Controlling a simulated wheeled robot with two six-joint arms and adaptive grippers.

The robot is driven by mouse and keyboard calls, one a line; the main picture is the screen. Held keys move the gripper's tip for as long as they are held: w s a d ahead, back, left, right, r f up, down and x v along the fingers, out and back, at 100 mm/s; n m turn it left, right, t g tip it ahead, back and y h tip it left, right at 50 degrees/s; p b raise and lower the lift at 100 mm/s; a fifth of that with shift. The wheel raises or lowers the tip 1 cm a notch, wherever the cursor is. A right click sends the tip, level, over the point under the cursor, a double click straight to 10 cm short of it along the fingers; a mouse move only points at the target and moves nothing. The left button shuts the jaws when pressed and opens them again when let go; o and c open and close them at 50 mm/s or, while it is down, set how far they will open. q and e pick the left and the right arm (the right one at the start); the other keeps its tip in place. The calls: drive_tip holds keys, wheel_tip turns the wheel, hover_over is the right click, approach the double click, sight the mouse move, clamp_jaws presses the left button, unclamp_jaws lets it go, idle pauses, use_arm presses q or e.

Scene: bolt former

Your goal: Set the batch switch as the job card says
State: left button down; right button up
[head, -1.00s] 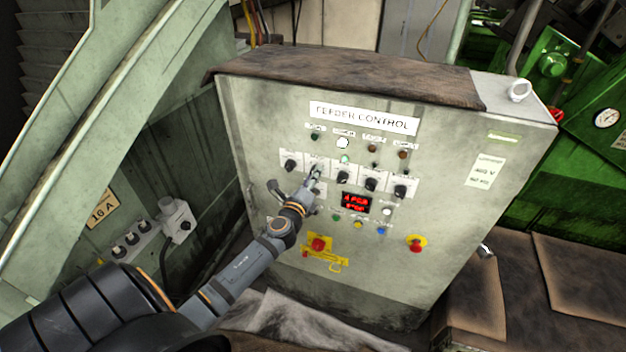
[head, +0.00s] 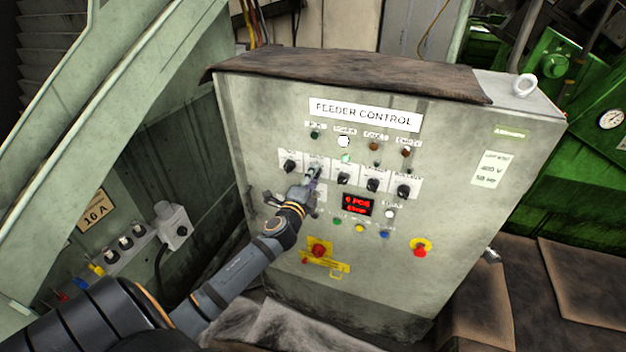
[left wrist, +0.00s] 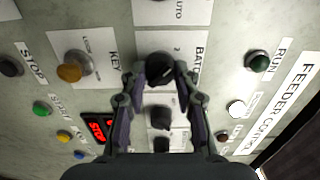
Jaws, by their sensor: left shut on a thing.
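The batch switch is a black rotary knob (left wrist: 160,68) on a white plate lettered "BATC…" in the left wrist view. My left gripper (left wrist: 160,76) is shut on this knob, with one finger on each side. In the head view the left gripper (head: 311,177) is at the second switch from the left in the row, and its fingers mostly hide that knob. A small red display (head: 357,204) below the row is lit; its upper line seems to read "6 PCS", though the text is small. I see no job card that I can make out. My right gripper is not in view.
The feeder control cabinet (head: 250,130) carries several other black knobs, lamps and coloured buttons close around. Two red stop buttons (head: 319,249) (head: 420,248) sit lower on yellow. A yellow padlock-like tag is beside the left one. A socket box (head: 130,240) is at left.

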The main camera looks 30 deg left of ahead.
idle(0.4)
use_arm(q)
drive_tip(key=c, duration=1)
unclamp_jaws()
drive_tip(key=shift+a, duration=0.1)
drive_tip(key=v, duration=1.2)
drive_tip(key=shift+s, duration=0.1)
drive_tip(key=shift+f, duration=0.15)
